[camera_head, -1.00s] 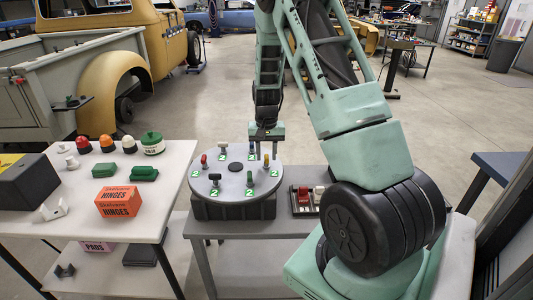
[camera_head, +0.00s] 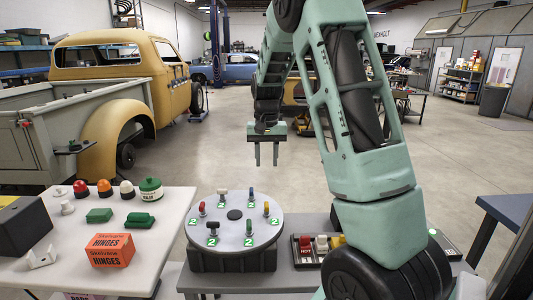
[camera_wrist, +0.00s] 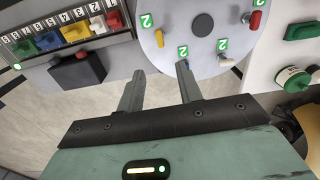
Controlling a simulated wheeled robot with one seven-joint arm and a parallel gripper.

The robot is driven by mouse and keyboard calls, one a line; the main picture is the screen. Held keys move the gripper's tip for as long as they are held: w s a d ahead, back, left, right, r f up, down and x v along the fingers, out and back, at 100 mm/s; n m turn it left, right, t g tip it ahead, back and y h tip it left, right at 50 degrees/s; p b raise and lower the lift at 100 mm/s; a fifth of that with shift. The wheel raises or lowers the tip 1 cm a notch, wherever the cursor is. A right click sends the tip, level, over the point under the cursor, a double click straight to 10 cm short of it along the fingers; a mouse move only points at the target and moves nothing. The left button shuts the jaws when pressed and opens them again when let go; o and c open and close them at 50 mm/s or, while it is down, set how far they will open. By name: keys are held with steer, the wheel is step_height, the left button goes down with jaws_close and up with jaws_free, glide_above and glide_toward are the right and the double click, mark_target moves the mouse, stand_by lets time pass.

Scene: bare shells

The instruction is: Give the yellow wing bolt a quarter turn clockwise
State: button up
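The yellow wing bolt (camera_head: 266,208) stands upright at the right side of a round grey plate (camera_head: 233,229) on a dark base. In the wrist view the yellow wing bolt (camera_wrist: 160,38) shows near the plate's edge, just beyond my fingertips. My gripper (camera_head: 267,162) hangs above and behind the plate, fingers pointing down, clear of every bolt. It is open and empty; the wrist view shows a wide gap between the fingers (camera_wrist: 160,70). The right finger partly covers the blue bolt in that view.
Red (camera_head: 202,209), white (camera_head: 222,193), blue (camera_head: 251,193), green (camera_head: 248,228) and black (camera_head: 212,229) bolts ring the plate beside green number labels. A switch panel (camera_head: 295,248) lies right of the plate. The left table (camera_head: 150,204) holds domes, green blocks and an orange box (camera_head: 110,250).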

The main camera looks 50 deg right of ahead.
step_height(320, 180, up, 2)
steer(key=shift+r, duration=0.2)
stand_by(0.5)
steer(key=s+a+f+n+y, duration=0.2)
steer(key=a+n, duration=0.6)
steer(key=a, duration=2.1)
steer(key=s+a+f+n, duration=0.1)
steer(key=s+a+n, duration=0.3)
steer(key=s+a, duration=0.3)
steer(key=s+a+f+n+h, duration=0.1)
steer(key=s+a+n, duration=0.4)
steer(key=s, duration=0.9)
steer(key=a+f, duration=0.1)
steer(key=a, duration=0.1)
steer(key=shift+a, duration=0.4)
steer(key=shift+s+f, duration=0.1)
